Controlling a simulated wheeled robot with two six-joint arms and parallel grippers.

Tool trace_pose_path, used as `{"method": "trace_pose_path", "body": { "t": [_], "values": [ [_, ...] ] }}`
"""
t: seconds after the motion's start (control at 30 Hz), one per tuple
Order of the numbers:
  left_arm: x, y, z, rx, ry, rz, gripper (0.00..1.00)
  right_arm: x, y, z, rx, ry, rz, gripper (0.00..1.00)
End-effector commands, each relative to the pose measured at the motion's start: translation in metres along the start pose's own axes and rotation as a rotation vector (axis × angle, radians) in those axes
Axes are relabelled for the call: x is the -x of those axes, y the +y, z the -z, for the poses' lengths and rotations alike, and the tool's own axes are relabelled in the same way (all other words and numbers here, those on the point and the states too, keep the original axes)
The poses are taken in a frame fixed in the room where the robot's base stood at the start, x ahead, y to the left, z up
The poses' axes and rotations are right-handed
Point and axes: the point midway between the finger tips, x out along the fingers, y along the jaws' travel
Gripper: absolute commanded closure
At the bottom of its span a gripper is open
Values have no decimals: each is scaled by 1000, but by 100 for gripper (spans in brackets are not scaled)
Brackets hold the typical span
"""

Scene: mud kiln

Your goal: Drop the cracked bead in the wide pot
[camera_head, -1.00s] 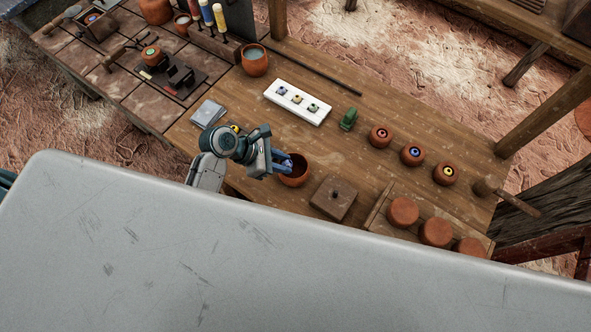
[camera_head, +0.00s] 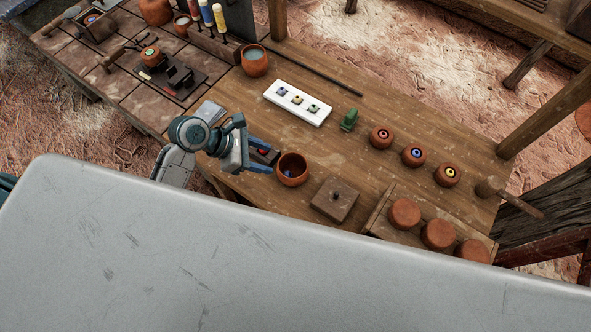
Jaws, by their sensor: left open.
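An open, round terracotta pot (camera_head: 293,169), which I take as the wide pot, stands near the front edge of the wooden table. A small bluish spot shows inside it, too small to tell for sure as the cracked bead. My left gripper (camera_head: 270,159) is just left of the pot, with its blue fingers apart. A dark and red patch shows between the fingers; I cannot tell what it is. Small beads sit on a white tray (camera_head: 289,108) farther back; no crack can be made out on them. My right gripper is not in view.
A square lidded box (camera_head: 335,199) stands right of the pot. Beyond are a green object (camera_head: 349,120), pots with eye-like coloured tops (camera_head: 413,156) and a wooden mallet (camera_head: 507,195). A liquid-filled pot (camera_head: 254,62) stands farther back. A grey surface (camera_head: 230,260) fills the foreground.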

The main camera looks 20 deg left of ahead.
Motion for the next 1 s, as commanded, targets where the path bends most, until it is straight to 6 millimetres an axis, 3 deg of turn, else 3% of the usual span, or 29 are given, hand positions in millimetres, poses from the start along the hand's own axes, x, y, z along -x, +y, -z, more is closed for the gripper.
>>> {"method": "trace_pose_path", "body": {
  "t": [0.2, 0.4, 1.0],
  "values": [
    [28, 0, 1, -2, 2, -1, 50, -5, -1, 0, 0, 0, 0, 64],
    [40, 0, 0, 0, 0, 1, 50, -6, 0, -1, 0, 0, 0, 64],
    [41, -1, 0, -9, 2, 0, 50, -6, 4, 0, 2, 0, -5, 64]
  ]
}}
